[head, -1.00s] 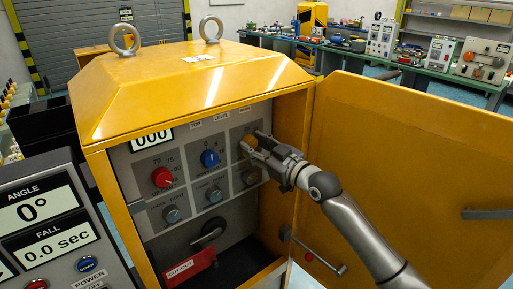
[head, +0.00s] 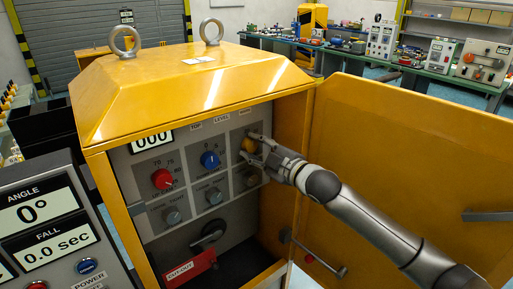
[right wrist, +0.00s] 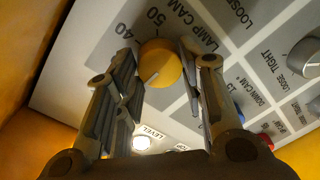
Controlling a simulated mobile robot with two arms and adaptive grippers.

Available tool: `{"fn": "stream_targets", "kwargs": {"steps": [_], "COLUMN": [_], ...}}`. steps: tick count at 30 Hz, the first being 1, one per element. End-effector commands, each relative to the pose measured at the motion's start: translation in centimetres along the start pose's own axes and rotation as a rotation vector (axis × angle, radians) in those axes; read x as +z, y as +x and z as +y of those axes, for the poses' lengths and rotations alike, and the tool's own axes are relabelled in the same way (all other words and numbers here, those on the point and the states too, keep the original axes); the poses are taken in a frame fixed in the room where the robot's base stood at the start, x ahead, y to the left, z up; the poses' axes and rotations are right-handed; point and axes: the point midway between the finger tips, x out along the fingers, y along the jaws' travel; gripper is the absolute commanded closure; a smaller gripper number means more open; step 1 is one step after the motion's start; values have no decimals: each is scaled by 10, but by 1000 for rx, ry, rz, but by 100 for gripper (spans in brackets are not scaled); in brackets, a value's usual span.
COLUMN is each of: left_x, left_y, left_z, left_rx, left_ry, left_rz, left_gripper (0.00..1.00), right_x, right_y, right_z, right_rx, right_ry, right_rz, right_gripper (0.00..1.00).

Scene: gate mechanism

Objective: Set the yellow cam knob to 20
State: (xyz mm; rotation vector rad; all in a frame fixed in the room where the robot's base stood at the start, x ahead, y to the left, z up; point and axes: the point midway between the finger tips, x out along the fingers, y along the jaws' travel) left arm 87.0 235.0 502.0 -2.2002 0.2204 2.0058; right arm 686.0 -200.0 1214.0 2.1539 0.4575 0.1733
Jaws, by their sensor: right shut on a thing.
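The yellow cam knob (head: 248,146) is at the upper right of the grey panel inside the yellow cabinet. In the right wrist view the knob (right wrist: 160,64) shows a pale pointer line toward its lower left. Scale numbers 40 and 50 and the words "LAMP CAM" are readable beside it; the rest of the scale is hidden. My right gripper (head: 259,153) is at the knob, with one finger on each side of it in the right wrist view (right wrist: 160,75), shut on it. My left gripper is out of view.
A red knob (head: 162,179), a blue knob (head: 210,159) and several grey knobs share the panel. A black rotary handle (head: 212,235) and red cut-out tag (head: 190,267) are below. The open yellow door (head: 400,150) stands right, beside my right arm. A display console (head: 45,215) stands left.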

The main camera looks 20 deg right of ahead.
Motion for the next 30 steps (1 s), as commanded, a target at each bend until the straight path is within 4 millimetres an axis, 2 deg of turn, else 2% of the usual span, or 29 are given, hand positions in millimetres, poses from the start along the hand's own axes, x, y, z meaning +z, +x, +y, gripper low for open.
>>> {"fn": "stream_targets", "kwargs": {"steps": [19, 20, 24, 30], "left_x": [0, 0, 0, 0], "left_y": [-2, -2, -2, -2], "left_z": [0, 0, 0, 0], "left_rx": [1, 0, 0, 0], "left_ry": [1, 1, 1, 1], "left_rz": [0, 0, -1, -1], "left_gripper": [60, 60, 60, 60], "right_x": [0, 0, 0, 0], "right_y": [0, 0, 0, 0], "right_z": [0, 0, 0, 0], "right_rx": [0, 0, 0, 0], "right_ry": [-54, -54, -53, -52], "right_rz": [-3, -3, -3, -3], "right_gripper": [87, 60, 42, 42]}}
